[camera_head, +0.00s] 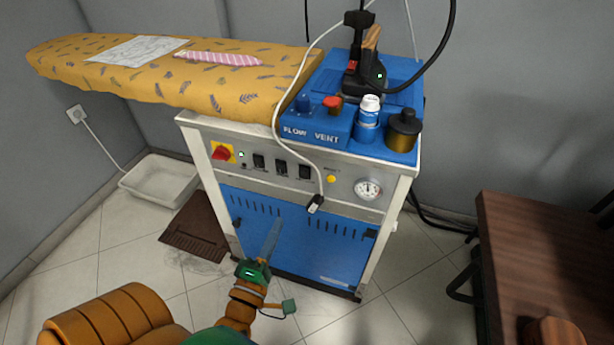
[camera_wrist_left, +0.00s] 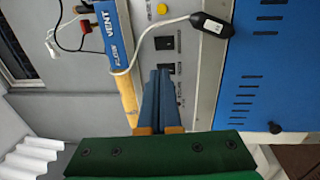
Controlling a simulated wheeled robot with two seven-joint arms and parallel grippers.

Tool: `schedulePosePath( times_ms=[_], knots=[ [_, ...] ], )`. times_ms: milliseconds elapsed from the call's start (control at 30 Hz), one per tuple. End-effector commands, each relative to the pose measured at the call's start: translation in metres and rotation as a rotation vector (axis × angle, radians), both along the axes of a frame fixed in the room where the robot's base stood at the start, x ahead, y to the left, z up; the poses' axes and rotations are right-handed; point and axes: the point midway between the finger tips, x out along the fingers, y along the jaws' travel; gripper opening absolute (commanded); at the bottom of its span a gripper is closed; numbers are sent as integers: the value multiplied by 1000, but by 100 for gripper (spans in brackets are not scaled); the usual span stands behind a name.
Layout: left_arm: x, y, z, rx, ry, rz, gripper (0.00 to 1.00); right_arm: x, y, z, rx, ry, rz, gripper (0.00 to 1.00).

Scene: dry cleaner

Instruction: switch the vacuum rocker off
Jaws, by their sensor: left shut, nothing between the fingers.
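The control panel (camera_head: 335,178) of the ironing station carries three dark rockers in a row: a left one (camera_head: 258,160), a middle one (camera_head: 281,167) and a right one (camera_head: 305,172). Their labels are too small to read, so I cannot tell which is the vacuum rocker or how each is set. My left gripper (camera_head: 276,224) is shut and empty, its tips below the panel row in the head view. In the left wrist view the blue fingers (camera_wrist_left: 161,76) point at the panel. One rocker (camera_wrist_left: 164,43) shows clear beyond them; another (camera_wrist_left: 166,68) is at the tips. My right gripper is not in view.
A white cable with a dark hand switch (camera_head: 315,203) hangs across the panel by the right rocker. A red rotary knob (camera_head: 222,153), yellow lamp (camera_head: 331,179) and gauge (camera_head: 368,188) flank the rockers. A brown table (camera_head: 540,260) stands right.

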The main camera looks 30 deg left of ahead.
Motion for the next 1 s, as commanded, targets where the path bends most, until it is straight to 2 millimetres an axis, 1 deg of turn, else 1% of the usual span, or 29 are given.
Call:
schedulePosePath(
  times_ms=[167, 267, 367, 700, 833, 900, 1000],
  knots=[
    [1, 0, 0, 3, 3, -1, 0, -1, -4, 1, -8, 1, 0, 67],
    [9, 2, 2, 4, 1, 0, 0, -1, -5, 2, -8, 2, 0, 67],
    [27, 6, 5, 4, 0, -1, 0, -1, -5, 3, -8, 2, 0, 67],
    [99, 23, 13, 4, 0, -1, 0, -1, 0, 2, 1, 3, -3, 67],
    [120, 28, 15, 5, 2, -1, 0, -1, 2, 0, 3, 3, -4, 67],
    [127, 30, 15, 5, 3, -1, 0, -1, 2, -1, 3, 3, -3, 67],
    [134, 31, 16, 5, 4, -2, 0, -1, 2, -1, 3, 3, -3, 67]
  ],
)
